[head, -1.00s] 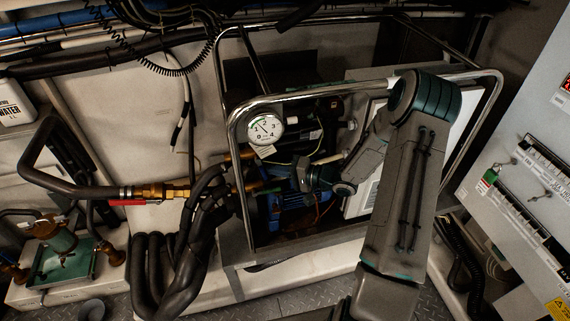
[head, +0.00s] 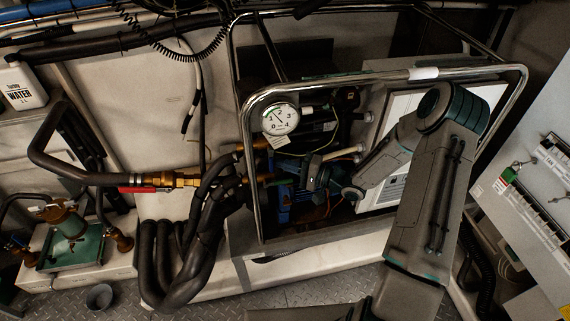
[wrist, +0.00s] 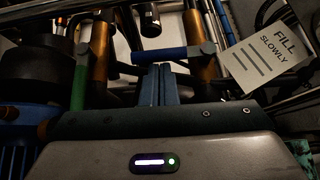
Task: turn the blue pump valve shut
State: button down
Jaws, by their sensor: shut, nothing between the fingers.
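The blue valve lever (wrist: 165,53) lies crosswise in the wrist view, joined at its right end to a brass pipe (wrist: 200,62). My gripper (wrist: 159,70) is shut and empty, its fingertips right at the near side of the blue lever; I cannot tell whether they touch. A green lever (wrist: 78,82) stands lengthwise to the left, beside another brass pipe (wrist: 100,45). In the head view my gripper (head: 297,172) is inside the metal frame, below the pressure gauge (head: 280,118). The blue lever is hard to make out there.
A chrome tube frame (head: 255,200) surrounds the pump space. A "fill slowly" tag (wrist: 262,58) hangs right of the lever. Thick black hoses (head: 205,225) run at the left of the frame. A red-handled valve (head: 140,190) sits further left.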

jog(key=shift+d, duration=0.1)
jog(key=w+d+b+v, duration=0.1)
jog(key=w+b+v, duration=0.1)
jog(key=v, duration=1)
jog(key=shift+d, duration=0.4)
